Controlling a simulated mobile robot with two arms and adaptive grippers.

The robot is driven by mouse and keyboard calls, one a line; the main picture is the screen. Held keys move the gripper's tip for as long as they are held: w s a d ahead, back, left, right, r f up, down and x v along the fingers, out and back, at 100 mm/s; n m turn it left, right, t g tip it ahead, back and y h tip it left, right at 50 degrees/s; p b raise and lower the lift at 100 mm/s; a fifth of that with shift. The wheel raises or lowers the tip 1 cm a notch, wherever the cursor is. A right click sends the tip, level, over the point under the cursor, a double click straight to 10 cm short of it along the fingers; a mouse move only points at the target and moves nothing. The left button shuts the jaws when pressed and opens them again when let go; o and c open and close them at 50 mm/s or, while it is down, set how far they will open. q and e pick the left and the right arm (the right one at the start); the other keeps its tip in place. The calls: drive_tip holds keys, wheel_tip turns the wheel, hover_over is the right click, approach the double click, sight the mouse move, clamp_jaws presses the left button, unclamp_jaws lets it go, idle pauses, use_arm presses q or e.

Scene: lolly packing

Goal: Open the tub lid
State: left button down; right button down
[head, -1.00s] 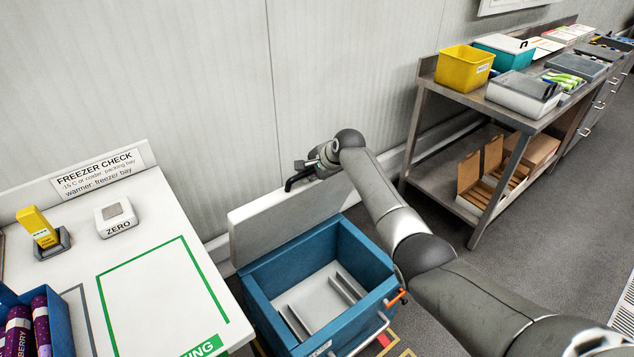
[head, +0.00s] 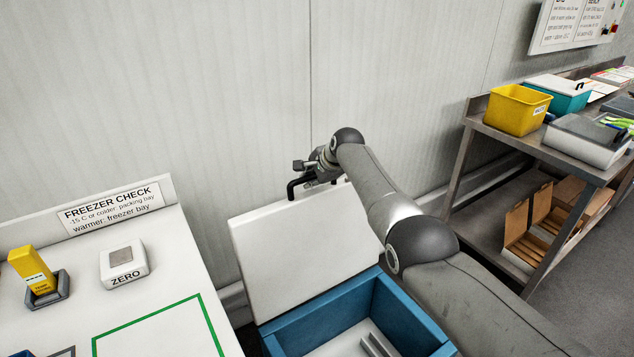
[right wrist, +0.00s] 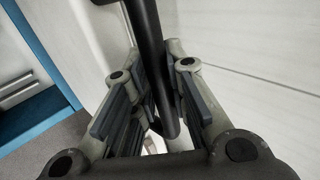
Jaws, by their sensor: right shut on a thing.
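The blue tub (head: 412,318) stands at the bottom of the head view, its front cut off by the edge. Its white lid (head: 300,242) is raised, standing steeply at the back of the opening near the wall. My right gripper (head: 310,176) is at the lid's top edge, shut on the black lid handle (head: 293,187). In the right wrist view, the handle (right wrist: 148,45) passes between both fingers of the gripper (right wrist: 163,105), with the tub's blue rim (right wrist: 42,45) at the left. My left gripper is not in view.
A white bench (head: 165,325) with a yellow device (head: 30,272) and a white ZERO box (head: 122,262) stands left of the tub. The panelled wall (head: 220,90) is close behind the lid. A steel table (head: 480,128) with bins stands at the right.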

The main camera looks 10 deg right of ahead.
drive_tip(key=shift+w+a, duration=0.15)
drive_tip(key=shift+w, duration=0.1)
idle(0.3)
drive_tip(key=c, duration=1.4)
unclamp_jaws()
drive_tip(key=shift+s+r, duration=0.1)
drive_tip(key=shift+r, duration=0.1)
drive_tip(key=shift+v, duration=5.8)
